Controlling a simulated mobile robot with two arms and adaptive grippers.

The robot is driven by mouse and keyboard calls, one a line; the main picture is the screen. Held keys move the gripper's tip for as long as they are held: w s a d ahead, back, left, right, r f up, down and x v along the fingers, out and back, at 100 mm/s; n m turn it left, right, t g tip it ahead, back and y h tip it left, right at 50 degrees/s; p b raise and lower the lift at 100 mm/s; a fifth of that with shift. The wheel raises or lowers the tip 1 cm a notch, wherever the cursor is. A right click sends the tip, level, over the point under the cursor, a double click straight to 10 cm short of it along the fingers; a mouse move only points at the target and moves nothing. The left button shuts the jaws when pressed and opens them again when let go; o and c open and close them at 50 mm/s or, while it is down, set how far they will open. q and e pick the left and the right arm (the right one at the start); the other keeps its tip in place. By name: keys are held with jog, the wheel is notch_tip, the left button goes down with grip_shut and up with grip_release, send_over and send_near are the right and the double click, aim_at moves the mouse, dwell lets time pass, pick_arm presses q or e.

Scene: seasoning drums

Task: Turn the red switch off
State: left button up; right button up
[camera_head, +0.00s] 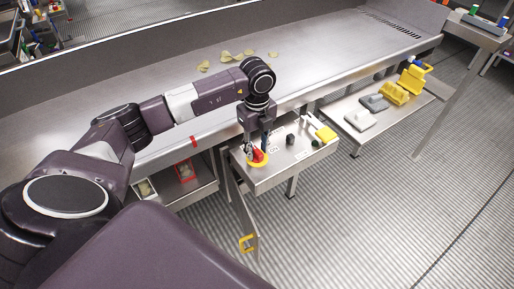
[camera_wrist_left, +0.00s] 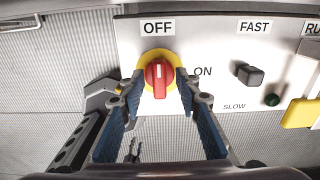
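The red switch (camera_wrist_left: 159,76) sits on a round yellow base on a light control panel (camera_wrist_left: 215,55). Its red handle stands roughly upright in the left wrist view, with a white mark on it. OFF is printed above it and ON to its right. My left gripper (camera_wrist_left: 160,92) is open, with one finger on each side of the switch; I cannot tell whether they touch it. In the head view, my left gripper (camera_head: 258,143) points down over the red switch (camera_head: 258,155), hiding part of it. My right gripper is not in view.
A black knob (camera_wrist_left: 249,74) between FAST and SLOW, a green button (camera_wrist_left: 272,100) and a yellow part (camera_wrist_left: 301,113) lie to the right. The conveyor table (camera_head: 330,45) runs behind the panel. An open door with a yellow handle (camera_head: 247,243) hangs below it.

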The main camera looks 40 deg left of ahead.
aim_at(257, 151)
pick_arm(q)
notch_tip(257, 151, up, 12)
dwell(0.6)
jog(key=shift+d, duration=0.1)
dwell(0.4)
